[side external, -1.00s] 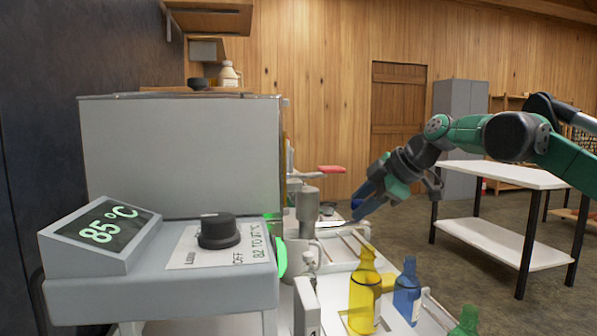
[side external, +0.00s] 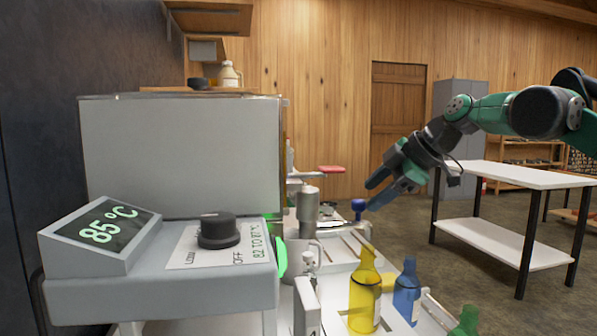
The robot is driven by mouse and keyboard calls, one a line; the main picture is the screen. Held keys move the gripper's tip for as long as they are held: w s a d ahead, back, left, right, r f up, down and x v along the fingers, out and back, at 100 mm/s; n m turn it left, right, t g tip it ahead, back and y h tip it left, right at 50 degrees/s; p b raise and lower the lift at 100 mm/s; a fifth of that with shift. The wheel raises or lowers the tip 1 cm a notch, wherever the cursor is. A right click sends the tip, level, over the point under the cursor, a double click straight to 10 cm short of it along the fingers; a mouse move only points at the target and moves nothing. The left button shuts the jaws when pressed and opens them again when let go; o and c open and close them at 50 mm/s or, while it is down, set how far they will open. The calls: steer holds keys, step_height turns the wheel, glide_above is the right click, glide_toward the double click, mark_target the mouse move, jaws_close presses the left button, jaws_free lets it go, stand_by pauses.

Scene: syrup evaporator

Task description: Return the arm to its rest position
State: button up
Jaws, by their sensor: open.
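My gripper (side external: 376,194) is at the right of the side external view, on the end of my green and grey arm.
The grey evaporator (side external: 180,150) stands at left, with a control box (side external: 160,290) reading 85 °C. A yellow bottle (side external: 364,295), a blue bottle (side external: 406,292) and a green bottle (side external: 466,322) stand at the front. A white table (side external: 520,176) is behind my arm.

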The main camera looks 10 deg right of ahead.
steer(key=shift+v, duration=0.8)
steer(key=s+d+f+m+h, duration=0.2)
steer(key=s+d+f+m, duration=0.3)
steer(key=s+f+m, duration=0.3)
steer(key=s+d+f+m+h, duration=0.3)
steer(key=s+d+f+m, duration=0.2)
steer(key=s+f+m, duration=0.3)
steer(key=s+f, duration=0.3)
steer(key=s, duration=0.3)
steer(key=shift+s+d, duration=0.25)
steer(key=shift+s, duration=0.1)
